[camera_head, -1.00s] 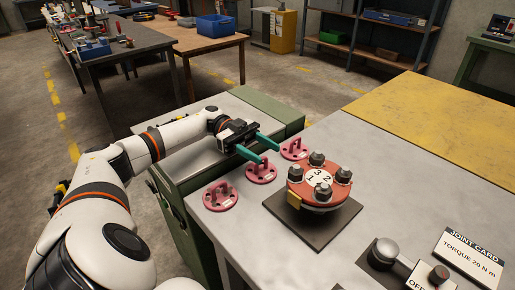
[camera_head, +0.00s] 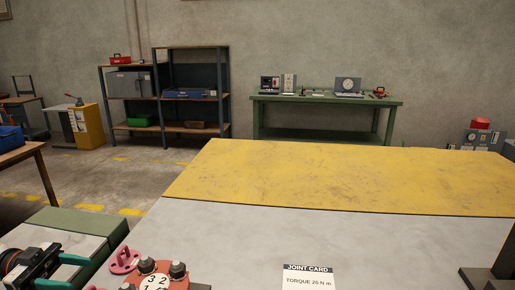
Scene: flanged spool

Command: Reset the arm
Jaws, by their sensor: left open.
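My left gripper (camera_head: 72,272) shows at the lower left corner, with green fingers. It is open, and I see nothing between the fingers. It is just left of a pink holder (camera_head: 124,260) on the grey bench top. Right of that holder, the red flanged spool (camera_head: 150,281) with dark bolts and a white numbered face is cut off by the bottom edge. My right gripper is not in view.
A joint card (camera_head: 308,280) lies on the grey bench top (camera_head: 300,235). A yellow surface (camera_head: 340,175) lies behind it, bare. A dark stand (camera_head: 497,268) is at the right edge. Shelves (camera_head: 190,95) and a green table (camera_head: 325,100) stand by the back wall.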

